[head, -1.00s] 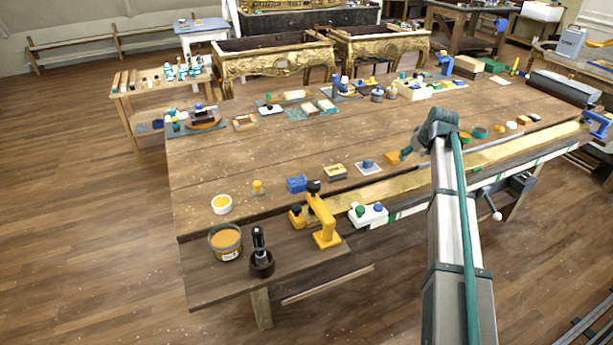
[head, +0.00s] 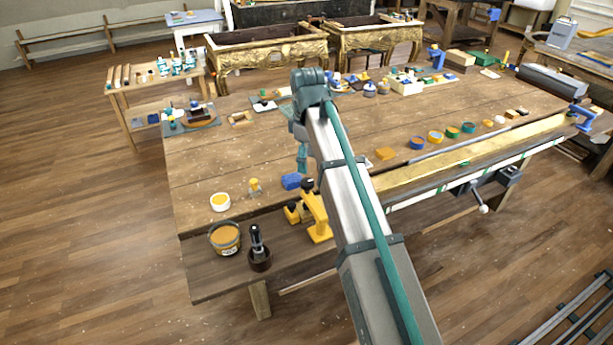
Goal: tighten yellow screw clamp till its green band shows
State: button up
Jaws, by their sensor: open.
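The yellow screw clamp (head: 317,219) stands at the near edge of the workbench, around the left end of the long gilt strip, partly behind my arm. Its dark screw knob (head: 307,185) is at the top. I cannot make out a green band on it. My gripper (head: 302,165) points down, open and empty, above the bench just behind the clamp, apart from its knob in the picture. My arm hides the bench to the right of the clamp.
A blue clamp (head: 582,119) holds the strip's far right end.

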aim_at(307, 181)
notch_tip(307, 181, down, 7)
jog(key=shift+f+p, duration=0.2)
jog(key=shift+p, duration=0.8)
jog(key=c, duration=1.1)
jog(key=shift+c, duration=0.2)
jog(key=shift+m, duration=0.3)
